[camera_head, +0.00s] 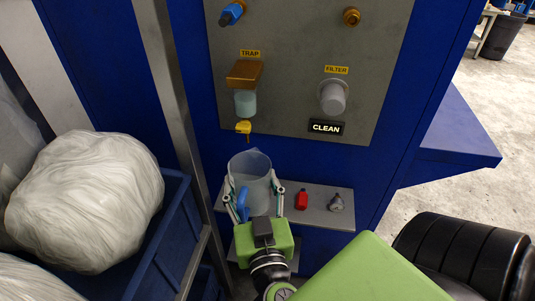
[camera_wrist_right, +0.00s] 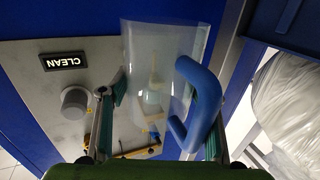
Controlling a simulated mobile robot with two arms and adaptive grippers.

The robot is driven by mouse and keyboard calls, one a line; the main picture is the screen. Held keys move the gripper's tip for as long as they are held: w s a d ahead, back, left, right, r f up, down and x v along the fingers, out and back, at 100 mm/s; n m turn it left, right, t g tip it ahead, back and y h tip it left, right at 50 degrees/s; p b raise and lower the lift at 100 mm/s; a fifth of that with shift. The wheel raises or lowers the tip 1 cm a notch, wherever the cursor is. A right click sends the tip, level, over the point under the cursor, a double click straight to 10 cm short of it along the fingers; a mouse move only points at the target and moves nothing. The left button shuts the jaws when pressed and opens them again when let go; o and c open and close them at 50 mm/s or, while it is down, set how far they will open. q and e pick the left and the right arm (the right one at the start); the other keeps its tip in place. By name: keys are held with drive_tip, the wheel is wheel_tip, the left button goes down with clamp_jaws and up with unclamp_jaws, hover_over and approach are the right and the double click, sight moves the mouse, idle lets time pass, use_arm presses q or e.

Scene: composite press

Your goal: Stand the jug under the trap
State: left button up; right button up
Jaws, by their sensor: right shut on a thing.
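The jug (camera_head: 250,176) is clear with a blue handle (camera_head: 243,204). It is upright between the fingers of my right gripper (camera_head: 254,192), which is shut on it. In the right wrist view the jug (camera_wrist_right: 150,60) and its blue handle (camera_wrist_right: 205,95) fill the middle, between the fingers (camera_wrist_right: 160,115). The trap (camera_head: 245,80) is a brass block with a clear bowl and a yellow tap (camera_head: 244,127) under it, on the grey panel. The jug is below the tap in the head view; I cannot tell whether it touches the shelf. My left gripper is not in view.
A grey shelf (camera_head: 318,217) holds a red item (camera_head: 302,200) and a small grey item (camera_head: 335,202) right of the jug. The filter (camera_head: 333,96) is right of the trap, above a CLEAN sign (camera_head: 326,127). A metal post (camera_head: 175,110) and a blue bin (camera_head: 172,215) with white bundles stand left.

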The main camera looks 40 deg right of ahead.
sight(250, 168)
drive_tip(key=w+d+f, duration=0.1)
drive_tip(key=w, duration=0.1)
drive_tip(key=w+d+f, duration=0.1)
drive_tip(key=w+d, duration=0.1)
drive_tip(key=w+d+f, duration=0.1)
drive_tip(key=w, duration=0.2)
drive_tip(key=shift+d+f+b, duration=0.3)
drive_tip(key=shift+f+b, duration=0.05)
drive_tip(key=w+f+b, duration=0.1)
drive_tip(key=f, duration=0.2)
drive_tip(key=w+d+f+b, duration=0.1)
drive_tip(key=f+b, duration=0.1)
drive_tip(key=f, duration=0.1)
drive_tip(key=w+d+f+b, duration=0.1)
drive_tip(key=w+f, duration=0.1)
drive_tip(key=f, duration=0.1)
drive_tip(key=shift+d, duration=0.2)
drive_tip(key=shift+r, duration=0.1)
drive_tip(key=shift+s, duration=0.1)
drive_tip(key=o, duration=1.2)
